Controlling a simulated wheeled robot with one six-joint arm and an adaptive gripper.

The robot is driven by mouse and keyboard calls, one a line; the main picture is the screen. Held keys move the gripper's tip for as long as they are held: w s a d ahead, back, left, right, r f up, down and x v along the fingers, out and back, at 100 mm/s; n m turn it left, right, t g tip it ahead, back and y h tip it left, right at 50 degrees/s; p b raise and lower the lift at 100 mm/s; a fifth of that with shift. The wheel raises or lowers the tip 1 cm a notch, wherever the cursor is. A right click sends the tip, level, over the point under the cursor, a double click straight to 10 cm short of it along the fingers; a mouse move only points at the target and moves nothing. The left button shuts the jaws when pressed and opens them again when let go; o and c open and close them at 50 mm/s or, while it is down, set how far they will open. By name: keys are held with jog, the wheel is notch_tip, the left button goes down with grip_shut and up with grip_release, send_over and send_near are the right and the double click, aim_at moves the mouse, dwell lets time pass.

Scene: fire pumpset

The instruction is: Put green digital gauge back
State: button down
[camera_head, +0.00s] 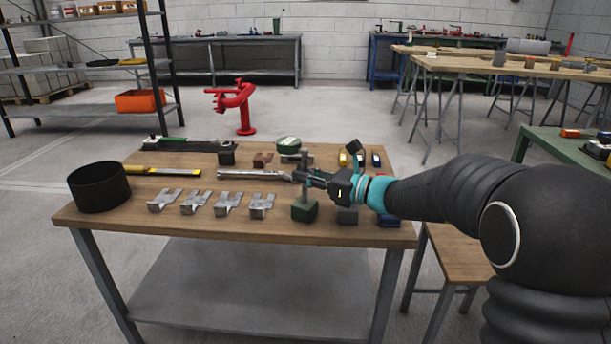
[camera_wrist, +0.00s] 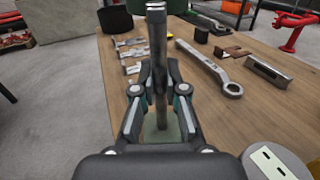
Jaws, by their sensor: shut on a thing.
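The green digital gauge has a dark green block base (camera_head: 304,211) and an upright dark post. My gripper (camera_head: 312,178) reaches in from the right and is shut on the post. In the wrist view the post (camera_wrist: 157,60) stands between the fingers (camera_wrist: 159,103), above the pale green base, which is partly hidden by my gripper. The gauge is upright near the table's front right. I cannot tell whether its base touches the tabletop. A grey base (camera_head: 347,216) and a blue base (camera_head: 389,221) stand in line to its right, partly hidden by my arm.
The wooden table (camera_head: 150,222) holds a row of metal brackets (camera_head: 229,203), a long wrench (camera_head: 255,175) and a black cylinder (camera_head: 99,187). A round green-rimmed object (camera_head: 288,144) lies behind my gripper. A red vise-like stand (camera_head: 240,105) is beyond the table.

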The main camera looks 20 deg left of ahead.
jog(key=c, duration=1.6)
grip_release()
jog(key=shift+f, duration=0.15)
jog(key=o, duration=0.4)
jog(key=d, duration=0.4)
jog(key=s+d, duration=0.1)
jog(key=d, duration=0.3)
jog(key=s+d, duration=0.1)
jog(key=d, duration=0.3)
jog(key=shift+b, duration=0.4)
jog(key=shift+r, duration=0.2)
